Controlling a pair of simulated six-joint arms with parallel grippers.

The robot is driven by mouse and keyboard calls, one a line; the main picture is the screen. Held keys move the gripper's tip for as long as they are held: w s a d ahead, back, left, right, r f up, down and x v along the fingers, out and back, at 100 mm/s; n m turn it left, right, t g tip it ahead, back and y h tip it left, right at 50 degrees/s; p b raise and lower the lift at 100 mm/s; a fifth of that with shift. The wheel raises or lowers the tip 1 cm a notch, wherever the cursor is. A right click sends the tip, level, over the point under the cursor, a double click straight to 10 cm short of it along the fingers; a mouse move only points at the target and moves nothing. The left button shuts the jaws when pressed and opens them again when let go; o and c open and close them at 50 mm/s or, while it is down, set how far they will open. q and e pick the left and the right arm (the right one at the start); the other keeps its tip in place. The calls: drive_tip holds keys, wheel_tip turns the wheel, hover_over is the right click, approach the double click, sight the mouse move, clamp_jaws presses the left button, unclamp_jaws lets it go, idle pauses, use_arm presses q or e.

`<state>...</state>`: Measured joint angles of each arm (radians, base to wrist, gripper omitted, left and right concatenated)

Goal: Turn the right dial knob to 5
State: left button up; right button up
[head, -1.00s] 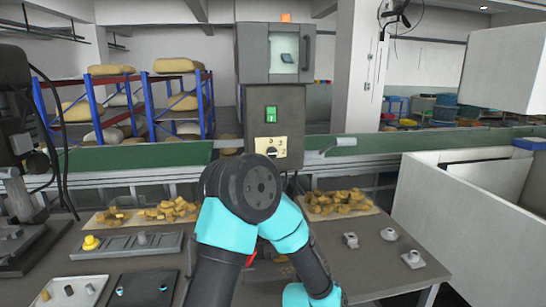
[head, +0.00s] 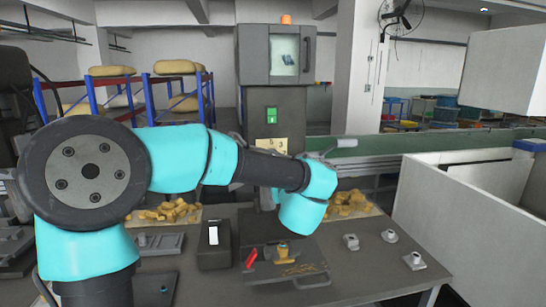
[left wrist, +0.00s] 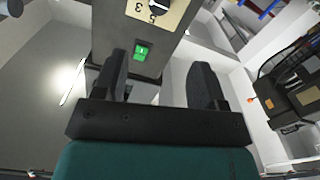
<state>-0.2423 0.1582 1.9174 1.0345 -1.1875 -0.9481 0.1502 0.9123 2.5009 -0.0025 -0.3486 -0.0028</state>
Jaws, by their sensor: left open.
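The dial's beige plate (head: 284,146) is on the front of the grey machine cabinet (head: 272,100). My left arm covers much of it in the head view. In the left wrist view the plate (left wrist: 143,13) shows the numbers 3 and 5, with part of the black dial knob (left wrist: 159,3) cut off at the top edge. I cannot tell the knob's setting. My left gripper (left wrist: 160,65) is open and empty, its fingers apart from the knob. My right gripper is not in view.
A green switch (head: 271,115) is above the plate; it also shows in the left wrist view (left wrist: 141,51). A white-walled enclosure (head: 455,225) stands at right.

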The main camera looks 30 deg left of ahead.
use_arm(q)
drive_tip(key=shift+w, duration=0.1)
drive_tip(key=x, duration=1.7)
drive_tip(key=shift+w+a, duration=0.1)
drive_tip(key=shift+a, duration=0.05)
drive_tip(key=shift+c, duration=0.3)
drive_tip(key=c, duration=0.9)
drive_tip(key=shift+o, duration=0.2)
